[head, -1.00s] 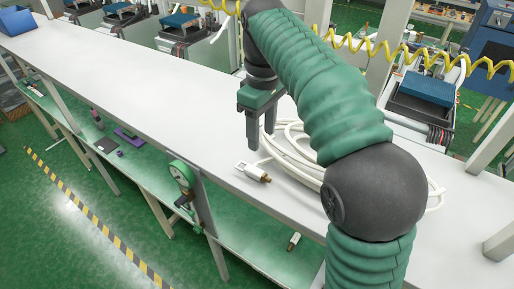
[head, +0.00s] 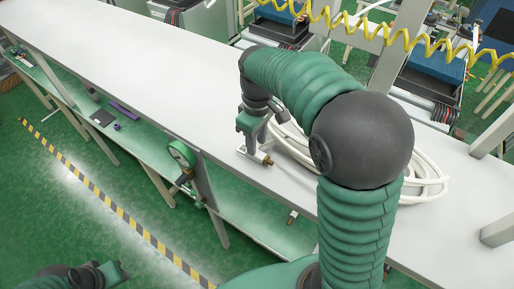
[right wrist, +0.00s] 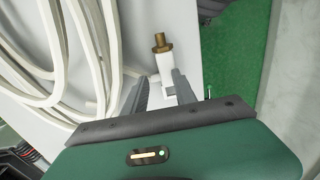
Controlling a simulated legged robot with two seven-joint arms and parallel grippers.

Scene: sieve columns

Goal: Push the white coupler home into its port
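The white coupler (head: 262,159) with a brass tip lies on the white bench top near its front edge. My right gripper (head: 247,143) is down at the coupler, with its fingers pointing at the bench. In the right wrist view the coupler (right wrist: 166,68) lies between the two spread fingers (right wrist: 160,88), brass end pointing away. A gap shows beside the coupler, so the fingers do not look closed on it. My left gripper (head: 116,272) is low at the bottom left, over the floor; its fingers are unclear. I cannot pick out the port.
A coiled white hose (head: 400,170) lies on the bench behind and right of the coupler. A small brass-tipped piece (head: 292,217) lies on the lower shelf. The bench top (head: 150,80) to the left is clear.

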